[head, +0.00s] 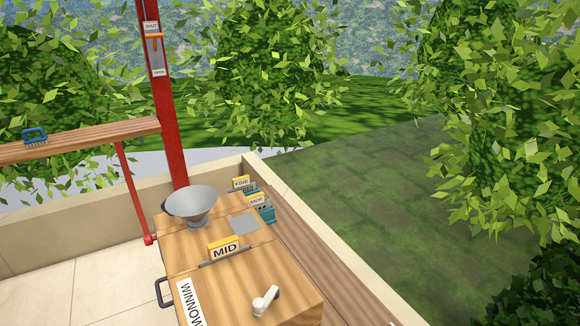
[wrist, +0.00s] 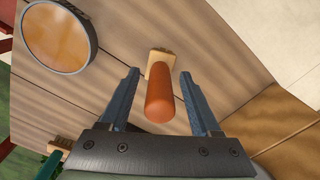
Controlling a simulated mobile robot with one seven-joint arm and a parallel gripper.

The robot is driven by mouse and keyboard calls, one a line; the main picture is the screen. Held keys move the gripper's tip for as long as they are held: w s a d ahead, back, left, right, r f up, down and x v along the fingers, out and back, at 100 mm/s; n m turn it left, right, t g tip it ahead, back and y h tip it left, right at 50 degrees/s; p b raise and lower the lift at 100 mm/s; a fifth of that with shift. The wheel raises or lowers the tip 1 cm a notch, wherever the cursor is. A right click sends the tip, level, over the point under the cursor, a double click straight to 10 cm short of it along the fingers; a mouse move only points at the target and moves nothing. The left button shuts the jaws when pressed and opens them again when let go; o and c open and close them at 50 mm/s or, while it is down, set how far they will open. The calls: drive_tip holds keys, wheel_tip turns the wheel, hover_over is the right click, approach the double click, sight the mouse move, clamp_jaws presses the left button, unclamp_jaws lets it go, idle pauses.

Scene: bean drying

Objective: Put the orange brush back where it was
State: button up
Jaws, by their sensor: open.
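The orange brush (wrist: 160,98) shows in the wrist view, its orange handle pointing toward the camera and its tan head at the far end, against a planked wooden surface (wrist: 215,75). My gripper (wrist: 160,73) is open, with one dark finger on each side of the brush. Gaps show between both fingers and the handle. I cannot tell how far the handle lies below the fingers. In the head view, neither the orange brush nor my gripper is in sight.
In the wrist view, a round dark-rimmed pan (wrist: 90,30) and a green-handled brush (wrist: 50,163) lie to the left. In the head view, a blue brush (head: 35,136) rests on a wooden shelf (head: 90,138); a funnel (head: 192,204) stands on a wooden box (head: 250,290).

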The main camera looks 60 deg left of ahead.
wheel_tip(320, 180, up, 12)
drive_tip(key=shift+r+p, duration=0.15)
drive_tip(key=shift+p, duration=0.5)
drive_tip(key=w+a+r+m+t+y, duration=0.25)
drive_tip(key=w+r+t, duration=0.45)
drive_tip(key=w+r, duration=0.9)
drive_tip(key=w+d+r+t+y, duration=0.1)
drive_tip(key=w+d+r+t, duration=0.2)
drive_tip(key=r, duration=0.4)
drive_tip(key=w+d+r+t, duration=0.1)
drive_tip(key=w+r+t, duration=0.1)
drive_tip(key=w+r, duration=0.35)
drive_tip(key=w+d+r+t+y, duration=0.1)
drive_tip(key=w+d+r+t, duration=0.15)
drive_tip(key=r, duration=0.65)
drive_tip(key=d+r+m+t+h, duration=0.1)
drive_tip(key=d+r+t, duration=0.2)
drive_tip(key=r, duration=0.5)
drive_tip(key=d+r+m+t, duration=0.1)
drive_tip(key=d+r+t, duration=0.2)
drive_tip(key=r, duration=0.4)
drive_tip(key=s+d+r+t+h, duration=0.1)
drive_tip(key=s+d+r+t, duration=0.2)
drive_tip(key=s+r, duration=0.3)
drive_tip(key=s+d+r+t+h, duration=0.2)
drive_tip(key=s+d+r+t, duration=0.2)
drive_tip(key=r, duration=0.8)
drive_tip(key=shift+s+d+r+m, duration=0.2)
drive_tip(key=shift+s+d+m, duration=0.25)
drive_tip(key=shift+s, duration=0.65)
